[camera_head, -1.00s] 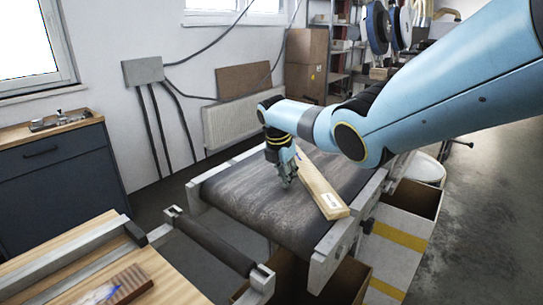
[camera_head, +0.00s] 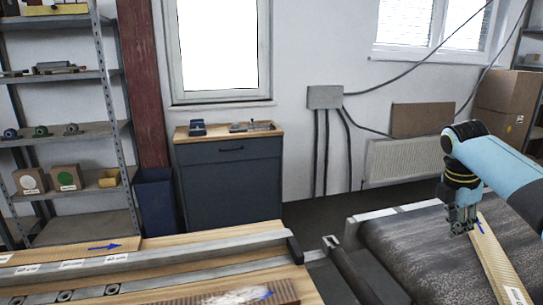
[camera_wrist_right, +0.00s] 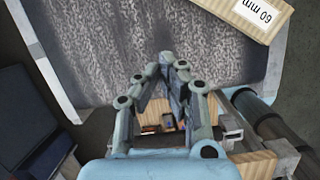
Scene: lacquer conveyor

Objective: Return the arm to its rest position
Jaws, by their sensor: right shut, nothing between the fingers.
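My right arm comes in from the right, and its blue arm and dark gripper (camera_head: 461,227) hang over the conveyor. The right gripper is shut and empty, pointing down beside the far end of a pale wooden plank (camera_head: 497,262) on the dark belt. In the right wrist view the closed fingers (camera_wrist_right: 178,66) have nothing between them, and the plank (camera_wrist_right: 232,12) with a "60 mm" label lies apart from them at the top right. The conveyor belt (camera_head: 415,248) also shows in the wrist view (camera_wrist_right: 130,45). My left gripper is not in view.
A wooden worktop with a metal rail (camera_head: 190,250) and wood pieces (camera_head: 75,252) fills the lower left. A dark roller (camera_head: 352,275) sits between worktop and belt. A dark cabinet (camera_head: 228,185), blue bin (camera_head: 156,203) and shelf rack (camera_head: 70,130) stand behind.

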